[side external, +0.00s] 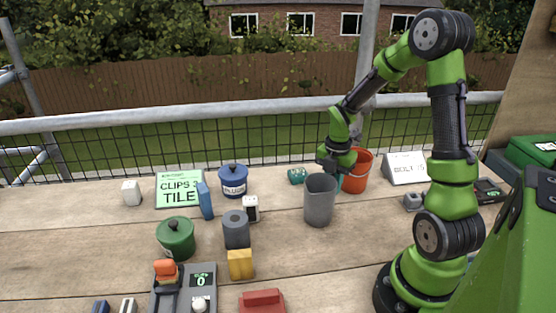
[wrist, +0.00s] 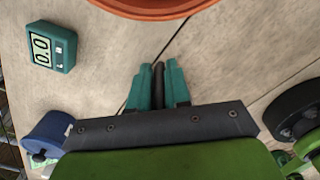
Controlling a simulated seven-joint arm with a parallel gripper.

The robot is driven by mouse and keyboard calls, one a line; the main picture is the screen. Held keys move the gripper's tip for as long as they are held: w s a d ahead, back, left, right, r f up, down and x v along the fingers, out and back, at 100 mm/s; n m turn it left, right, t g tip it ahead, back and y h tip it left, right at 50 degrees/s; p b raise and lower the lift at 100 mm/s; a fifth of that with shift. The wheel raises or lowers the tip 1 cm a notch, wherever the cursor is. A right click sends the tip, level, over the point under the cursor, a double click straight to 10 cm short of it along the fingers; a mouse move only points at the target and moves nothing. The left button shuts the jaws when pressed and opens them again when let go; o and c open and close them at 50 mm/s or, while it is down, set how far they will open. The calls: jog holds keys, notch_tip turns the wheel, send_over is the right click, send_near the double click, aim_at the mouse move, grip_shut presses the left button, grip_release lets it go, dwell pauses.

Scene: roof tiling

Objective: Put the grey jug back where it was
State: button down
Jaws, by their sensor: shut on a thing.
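The grey jug (side external: 319,203) stands upright near the middle of the bench in the side view. I cannot tell whether its base touches the boards. My gripper (side external: 341,182) is just behind its right side, partly hidden by it. In the wrist view, the teal fingers of my gripper (wrist: 160,88) are shut on a thin dark upright piece, which looks like the jug's handle. The jug's body is not visible there.
An orange bucket (side external: 356,171) is close behind my gripper. A teal timer (side external: 297,175) and a blue pot (side external: 233,181) are left of it. Bare boards lie front-right of the jug.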

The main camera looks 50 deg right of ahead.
jog(key=shift+f, duration=0.1)
jog(key=c, duration=1.1)
grip_release()
